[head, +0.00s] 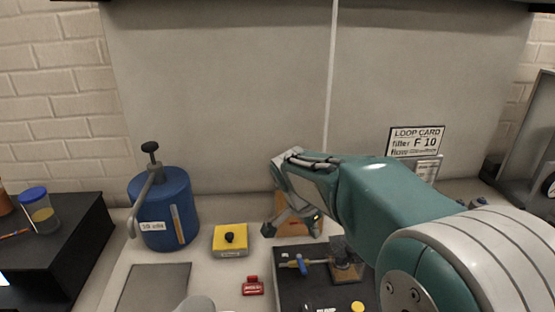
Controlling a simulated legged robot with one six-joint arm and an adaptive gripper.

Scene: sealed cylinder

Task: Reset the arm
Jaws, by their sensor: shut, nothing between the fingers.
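My arm comes in from the right and reaches over the bench toward the middle of the head view. My gripper (292,226) hangs at its end, pointing down, shut and empty. It is above the back of the bench, in front of an orange-brown block (290,228) that it partly hides. A blue cylinder (178,213) with a white label, a pale gauge strip and a grey clamp-like handle stands upright at the left, apart from the gripper.
A yellow box (230,240) with a black knob and a small red item (252,287) stand left of the gripper. A dark tray (290,292) holds a blue-handled valve (302,264). A loop card (415,141) reads "filter F 10". A black box (65,245) carries a blue-lidded jar (40,211).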

